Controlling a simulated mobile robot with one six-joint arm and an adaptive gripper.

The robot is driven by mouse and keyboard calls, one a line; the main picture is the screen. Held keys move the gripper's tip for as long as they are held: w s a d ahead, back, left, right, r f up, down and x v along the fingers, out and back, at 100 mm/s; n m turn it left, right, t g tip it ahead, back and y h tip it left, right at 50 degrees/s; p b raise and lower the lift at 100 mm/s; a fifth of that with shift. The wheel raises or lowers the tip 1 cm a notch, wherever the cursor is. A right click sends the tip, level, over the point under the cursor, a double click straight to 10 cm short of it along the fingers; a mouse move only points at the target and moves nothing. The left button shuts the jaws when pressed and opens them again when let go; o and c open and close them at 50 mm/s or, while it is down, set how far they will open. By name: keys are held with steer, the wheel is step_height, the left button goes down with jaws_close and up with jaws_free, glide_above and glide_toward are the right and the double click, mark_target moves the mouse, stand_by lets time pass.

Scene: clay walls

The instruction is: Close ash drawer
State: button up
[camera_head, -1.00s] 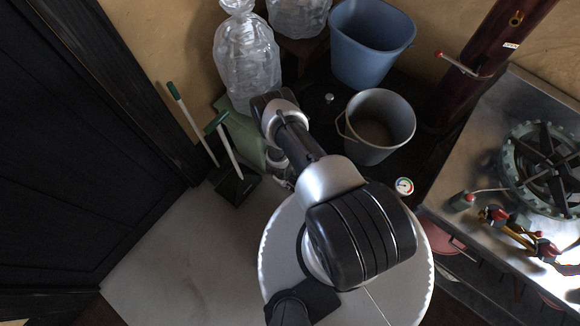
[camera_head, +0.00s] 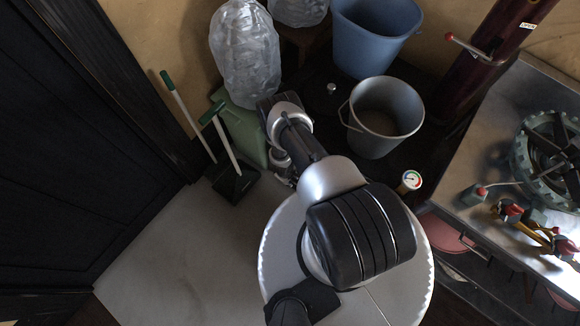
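I cannot make out the ash drawer in this view. A dark, flat-topped stove-like body (camera_head: 318,112) stands at the back against the wall, with a small knob and a round dial gauge (camera_head: 411,180). Its front is mostly hidden by my arm. My gripper (camera_head: 284,178) is at the far end of the arm, low beside the green container and left of the dark body. Only small parts of it show, so its fingers cannot be read.
A grey bucket (camera_head: 383,113) and a blue bin (camera_head: 373,35) stand at the back. A dustpan (camera_head: 235,183), a green container (camera_head: 243,130) and a clear water jug (camera_head: 245,55) are left of my arm. A metal stove with a burner (camera_head: 552,155) is right. Floor at lower left is clear.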

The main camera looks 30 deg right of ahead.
jaws_close()
steer(key=shift+d, duration=0.1)
stand_by(0.4)
steer(key=shift+w+d, duration=0.2)
steer(key=shift+d, duration=0.3)
steer(key=shift+w+d, duration=0.2)
steer(key=shift+d, duration=0.25)
steer(key=shift+o, duration=1.1)
jaws_free()
steer(key=shift+s+a, duration=0.1)
steer(key=shift+a, duration=0.05)
